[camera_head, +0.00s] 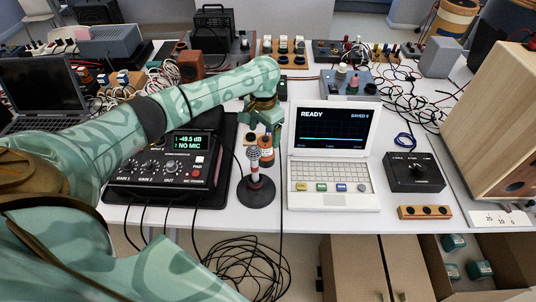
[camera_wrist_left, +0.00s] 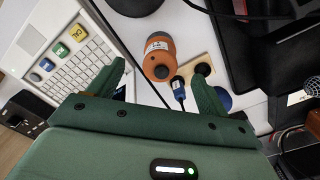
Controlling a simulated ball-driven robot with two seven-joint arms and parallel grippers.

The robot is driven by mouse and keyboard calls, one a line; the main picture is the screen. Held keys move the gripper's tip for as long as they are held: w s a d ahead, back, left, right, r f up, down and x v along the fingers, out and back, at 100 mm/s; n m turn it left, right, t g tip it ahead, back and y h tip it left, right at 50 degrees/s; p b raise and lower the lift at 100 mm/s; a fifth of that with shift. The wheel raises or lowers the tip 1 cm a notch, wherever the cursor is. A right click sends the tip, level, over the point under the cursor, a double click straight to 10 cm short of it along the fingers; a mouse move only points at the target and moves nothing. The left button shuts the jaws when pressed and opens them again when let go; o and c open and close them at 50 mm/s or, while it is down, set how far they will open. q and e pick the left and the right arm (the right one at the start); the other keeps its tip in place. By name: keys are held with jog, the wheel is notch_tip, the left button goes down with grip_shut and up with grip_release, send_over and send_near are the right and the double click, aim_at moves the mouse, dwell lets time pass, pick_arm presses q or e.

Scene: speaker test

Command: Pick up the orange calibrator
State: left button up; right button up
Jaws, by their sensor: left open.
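The orange calibrator (camera_head: 267,157) stands on the white table between the black meter box and the white laptop. In the head view it is partly hidden behind the microphone on its stand (camera_head: 256,185). My left gripper (camera_head: 263,126) is open above it, fingers pointing down. In the left wrist view the calibrator (camera_wrist_left: 158,52) shows as an orange cylinder with a pale label and a dark round end. There it lies between and beyond the open fingers of the left gripper (camera_wrist_left: 158,72), which hold nothing. My right gripper is in neither view.
The meter box (camera_head: 165,160) reads "NO MIC". The white laptop (camera_head: 333,140) stands right of the calibrator. A wooden block with dark holes (camera_wrist_left: 203,67) and a small blue-ended item (camera_wrist_left: 178,90) are close by.

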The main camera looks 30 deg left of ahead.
aim_at(265, 140)
pick_arm(q)
jog(key=f+b, duration=0.1)
jog(key=f, duration=0.2)
jog(key=shift+w+f, duration=0.2)
jog(key=shift+f, duration=0.35)
jog(key=f+b, duration=0.2)
jog(key=f, duration=0.1)
jog(key=f+b, duration=0.2)
jog(key=shift+w, duration=0.25)
jog(key=shift+r, duration=0.25)
jog(key=shift+s, duration=0.1)
jog(key=shift+c, duration=0.9)
jog(key=c, duration=1.1)
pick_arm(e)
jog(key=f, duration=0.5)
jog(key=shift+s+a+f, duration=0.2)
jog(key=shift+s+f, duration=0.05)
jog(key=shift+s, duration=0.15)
